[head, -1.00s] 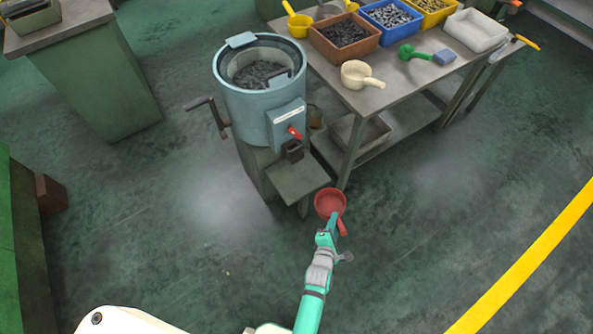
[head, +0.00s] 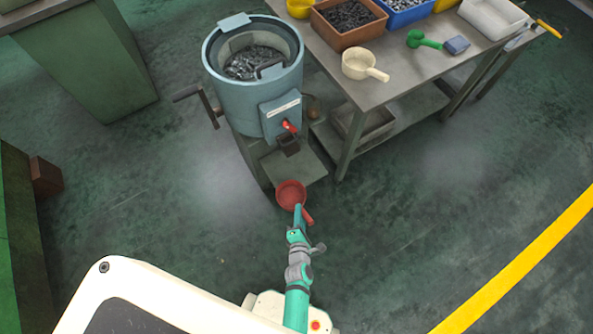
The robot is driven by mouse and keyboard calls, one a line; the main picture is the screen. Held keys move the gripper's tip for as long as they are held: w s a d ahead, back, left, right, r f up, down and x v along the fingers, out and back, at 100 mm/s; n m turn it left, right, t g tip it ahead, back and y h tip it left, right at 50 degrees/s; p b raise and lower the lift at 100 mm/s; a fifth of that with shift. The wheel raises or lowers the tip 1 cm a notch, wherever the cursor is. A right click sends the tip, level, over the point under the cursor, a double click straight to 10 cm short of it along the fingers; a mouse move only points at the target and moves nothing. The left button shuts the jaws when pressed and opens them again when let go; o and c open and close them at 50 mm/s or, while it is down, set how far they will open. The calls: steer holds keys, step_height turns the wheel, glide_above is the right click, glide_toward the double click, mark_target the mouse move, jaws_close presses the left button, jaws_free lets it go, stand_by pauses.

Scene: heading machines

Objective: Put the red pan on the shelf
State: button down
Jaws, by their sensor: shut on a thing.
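The red pan (head: 290,194) is held out in front of my arm, below the blue-grey drum machine's spout. My gripper (head: 299,214) is shut on the red pan at its handle side; the fingertips are small and partly hidden. The pan's round bowl faces up and looks empty. In the picture it lies just below the machine's lower metal plate (head: 293,168); I cannot tell whether they touch. A lower shelf (head: 408,108) shows under the metal workbench, with a grey tray (head: 366,122) on it.
The drum machine (head: 254,95) holds dark small parts and has a side crank (head: 200,105). The workbench top (head: 405,75) carries a cream scoop (head: 362,65), a green scoop (head: 420,40) and several bins. Floor to the right is clear up to a yellow line (head: 530,255).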

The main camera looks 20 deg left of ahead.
steer(key=w+a, duration=0.2)
steer(key=w, duration=0.3)
steer(key=w+a, duration=0.2)
steer(key=w, duration=0.3)
steer(key=w+a, duration=0.2)
steer(key=w, duration=0.4)
steer(key=shift+w+d+f, duration=0.1)
steer(key=shift+d+f, duration=0.1)
steer(key=shift+f, duration=0.6)
steer(key=shift+a+f, duration=0.1)
steer(key=shift+f, duration=0.8)
steer(key=c, duration=1.6)
jaws_free()
steer(key=shift+f, duration=0.1)
